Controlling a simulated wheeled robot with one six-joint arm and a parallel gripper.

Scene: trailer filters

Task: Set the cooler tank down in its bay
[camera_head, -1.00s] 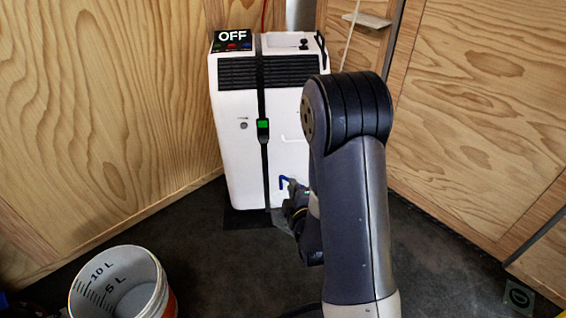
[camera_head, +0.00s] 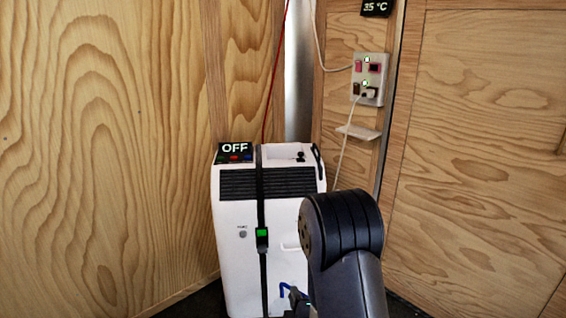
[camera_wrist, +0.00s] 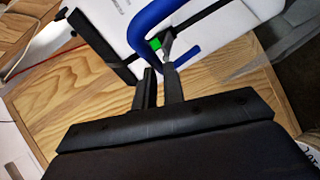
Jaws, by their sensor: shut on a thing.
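The white cooler (camera_head: 240,200) stands upright against the wood-panelled corner, with an OFF display on top and a black strap with a green buckle down its front. Its tank shows a blue handle (camera_head: 284,290) low on the front; the bay's edges cannot be made out. My gripper (camera_wrist: 160,62) is shut on the blue tank handle (camera_wrist: 190,58) in the wrist view, with a white surface (camera_wrist: 205,20) behind it. In the head view my arm hides the cooler's lower right, and the gripper is mostly cut off.
A socket panel (camera_head: 369,78) with a lit switch and plugged cable is on the wall behind right. A small shelf (camera_head: 358,132) sits below it. A red cord (camera_head: 275,75) runs up behind the cooler. Wooden walls close in on both sides; little floor shows.

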